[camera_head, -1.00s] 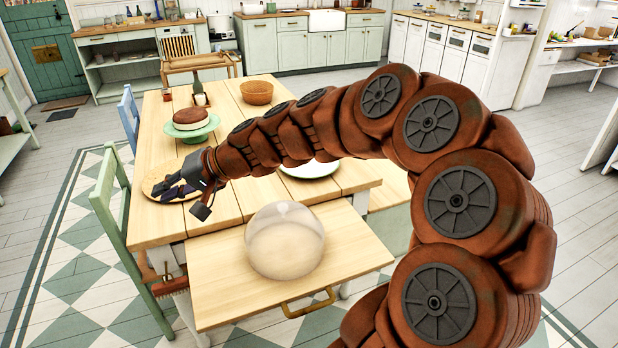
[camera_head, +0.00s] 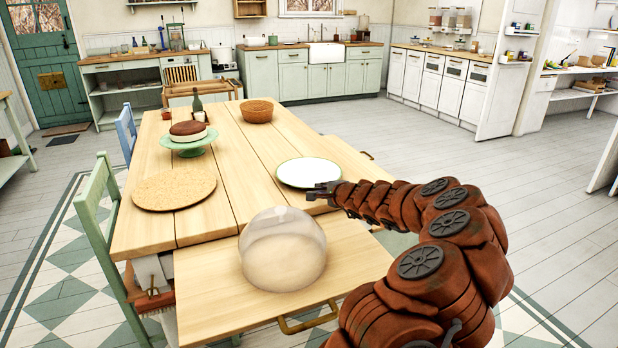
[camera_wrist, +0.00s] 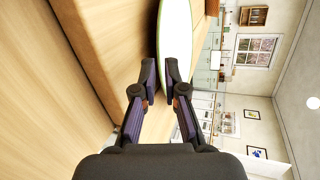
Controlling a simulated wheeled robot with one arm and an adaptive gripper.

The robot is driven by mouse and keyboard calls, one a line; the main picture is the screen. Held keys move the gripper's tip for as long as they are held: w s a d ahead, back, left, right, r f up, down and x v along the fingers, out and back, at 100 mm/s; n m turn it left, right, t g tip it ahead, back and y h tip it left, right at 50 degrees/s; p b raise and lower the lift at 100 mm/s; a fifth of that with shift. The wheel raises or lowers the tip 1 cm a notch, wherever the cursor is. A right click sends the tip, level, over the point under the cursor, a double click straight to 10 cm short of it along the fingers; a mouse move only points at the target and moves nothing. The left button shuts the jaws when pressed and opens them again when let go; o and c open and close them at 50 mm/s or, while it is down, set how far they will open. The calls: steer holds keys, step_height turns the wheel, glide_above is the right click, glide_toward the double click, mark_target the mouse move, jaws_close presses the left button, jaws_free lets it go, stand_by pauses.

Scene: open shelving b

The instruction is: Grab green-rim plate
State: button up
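The white plate with a thin green rim (camera_head: 308,172) lies flat on the wooden table, at its right side in the head view. In the wrist view the plate (camera_wrist: 175,30) is seen nearly edge-on, straight ahead of the fingers. My gripper (camera_head: 318,191) is low over the table at the plate's near right edge. In the wrist view my gripper (camera_wrist: 160,68) has its two fingers apart, with the near edge of the plate at or between the tips. I cannot tell whether they touch it.
A glass dome (camera_head: 283,250) stands on the pulled-out board (camera_head: 205,305) in front. A round cork mat (camera_head: 174,189), a cake on a green stand (camera_head: 188,138), a bottle (camera_head: 198,107) and a wicker basket (camera_head: 257,111) are on the table (camera_head: 240,205). A green chair (camera_head: 98,200) stands at left.

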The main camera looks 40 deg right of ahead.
steer(key=shift+x, duration=2.3)
steer(key=shift+w+f, duration=0.25)
steer(key=shift+w, duration=0.45)
jaws_close()
